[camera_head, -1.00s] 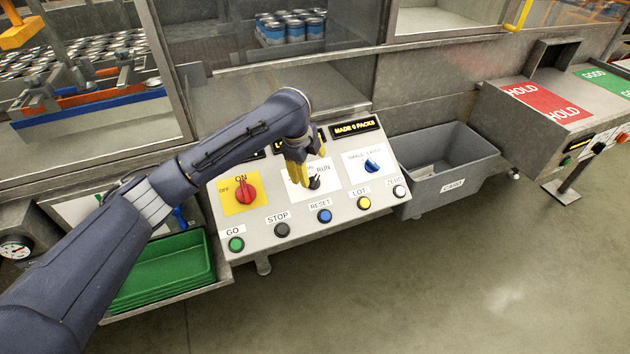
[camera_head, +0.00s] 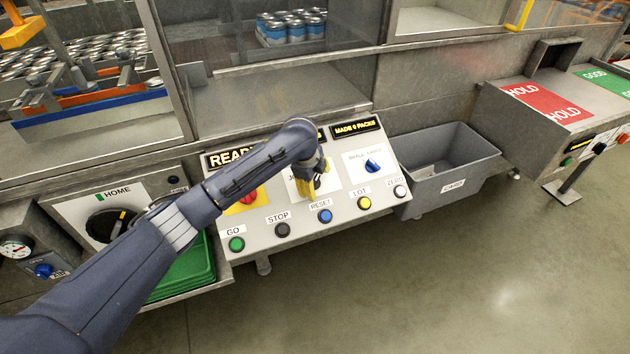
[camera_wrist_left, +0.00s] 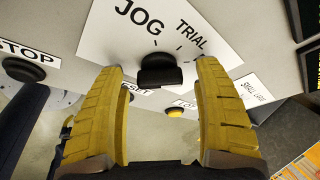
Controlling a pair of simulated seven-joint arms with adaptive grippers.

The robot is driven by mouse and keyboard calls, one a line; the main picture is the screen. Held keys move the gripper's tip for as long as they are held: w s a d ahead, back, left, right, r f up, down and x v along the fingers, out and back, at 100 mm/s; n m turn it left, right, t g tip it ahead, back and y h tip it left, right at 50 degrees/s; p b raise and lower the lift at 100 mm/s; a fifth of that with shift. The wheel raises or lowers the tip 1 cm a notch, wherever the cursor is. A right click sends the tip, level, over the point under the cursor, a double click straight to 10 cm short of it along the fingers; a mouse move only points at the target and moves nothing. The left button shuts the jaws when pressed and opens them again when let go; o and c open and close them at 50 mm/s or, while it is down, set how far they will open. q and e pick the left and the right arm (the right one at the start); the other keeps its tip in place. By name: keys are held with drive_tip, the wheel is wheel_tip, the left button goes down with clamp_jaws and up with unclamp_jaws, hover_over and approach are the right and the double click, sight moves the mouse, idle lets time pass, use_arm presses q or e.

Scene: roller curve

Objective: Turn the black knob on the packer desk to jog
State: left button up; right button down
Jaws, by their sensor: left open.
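The black knob (camera_wrist_left: 159,72) sits on a white plate (camera_wrist_left: 110,30) marked JOG and TRIAL in the left wrist view. I cannot tell for sure which mark it points to. My left gripper (camera_wrist_left: 164,75) is open, with one yellow finger on each side of the knob; I cannot tell whether either finger touches it. In the head view the left gripper (camera_head: 316,194) is over the knob's plate on the packer desk (camera_head: 300,225) and largely hides the knob. My right gripper is not in view.
A red switch (camera_head: 248,197) on yellow is partly behind my left arm. A blue knob (camera_head: 373,165) stands to the right. Several push buttons, such as the blue RESET button (camera_head: 325,216), line the front edge. A grey bin (camera_head: 450,180) stands right of the desk.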

use_arm(q)
drive_tip(key=shift+c, duration=0.3)
drive_tip(key=c, duration=1.2)
drive_tip(key=n, duration=0.2)
drive_tip(key=n+t, duration=0.1)
drive_tip(key=n, duration=0.1)
drive_tip(key=shift+s+f+n+t, duration=0.1)
drive_tip(key=shift+s+n+t, duration=0.05)
drive_tip(key=shift+n+t, duration=0.15)
drive_tip(key=n+t, duration=0.2)
drive_tip(key=n, duration=0.3)
drive_tip(key=shift+s+d, duration=0.1)
drive_tip(key=shift+d, duration=0.05)
drive_tip(key=n, duration=0.2)
drive_tip(key=n+t+y, duration=0.1)
drive_tip(key=n, duration=0.2)
drive_tip(key=shift+t, duration=0.3)
drive_tip(key=shift+n+t+y, duration=0.3)
drive_tip(key=shift+n+y, duration=0.2)
drive_tip(key=shift+n, duration=1.3)
